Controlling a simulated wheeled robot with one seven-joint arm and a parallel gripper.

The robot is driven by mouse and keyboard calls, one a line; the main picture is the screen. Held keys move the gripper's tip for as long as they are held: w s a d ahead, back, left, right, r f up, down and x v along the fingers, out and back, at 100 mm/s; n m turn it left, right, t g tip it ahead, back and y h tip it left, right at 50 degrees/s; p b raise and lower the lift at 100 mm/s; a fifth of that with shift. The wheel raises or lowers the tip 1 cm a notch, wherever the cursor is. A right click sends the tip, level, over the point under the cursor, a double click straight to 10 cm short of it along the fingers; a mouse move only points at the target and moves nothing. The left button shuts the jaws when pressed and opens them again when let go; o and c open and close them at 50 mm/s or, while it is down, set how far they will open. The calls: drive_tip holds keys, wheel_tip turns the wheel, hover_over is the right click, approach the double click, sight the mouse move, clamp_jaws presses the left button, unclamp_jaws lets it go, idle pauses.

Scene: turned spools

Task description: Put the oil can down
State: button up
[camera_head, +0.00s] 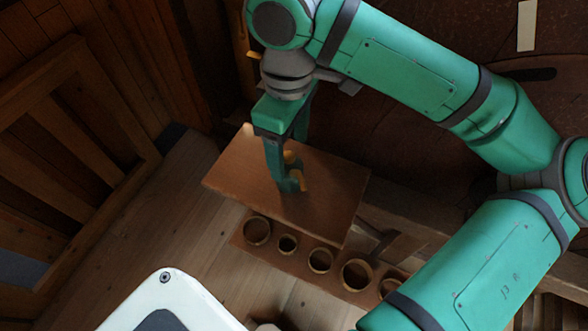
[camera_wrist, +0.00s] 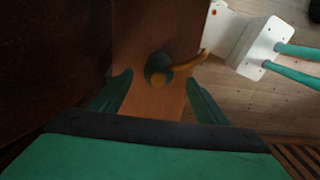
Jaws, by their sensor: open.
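The oil can (camera_wrist: 158,80) is dark green with a brass-coloured top and a curved brass spout. In the wrist view it stands on a brown wooden board (camera_wrist: 145,20), with its spout pointing right. My gripper (camera_wrist: 160,88) is open, with one green finger to each side of the can and a visible gap at both. In the head view my gripper (camera_head: 290,183) reaches down over the board (camera_head: 325,200). There the fingers largely hide the can, and only its brass parts (camera_head: 303,181) show clearly.
Beside the board's near edge is a lower wooden strip with several round ringed openings (camera_head: 257,230). A wooden railing (camera_head: 75,150) stands at the left. Bare plank floor (camera_head: 130,240) lies between. Free board surface lies around the can.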

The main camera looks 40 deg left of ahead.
sight(289, 168)
drive_tip(key=shift+a+f, duration=0.1)
drive_tip(key=shift+f, duration=3.6)
drive_tip(key=shift+w, duration=0.2)
drive_tip(key=c, duration=0.7)
drive_tip(key=shift+s, duration=0.2)
drive_tip(key=c, duration=0.7)
drive_tip(key=shift+c, duration=0.2)
drive_tip(key=shift+r, duration=0.1)
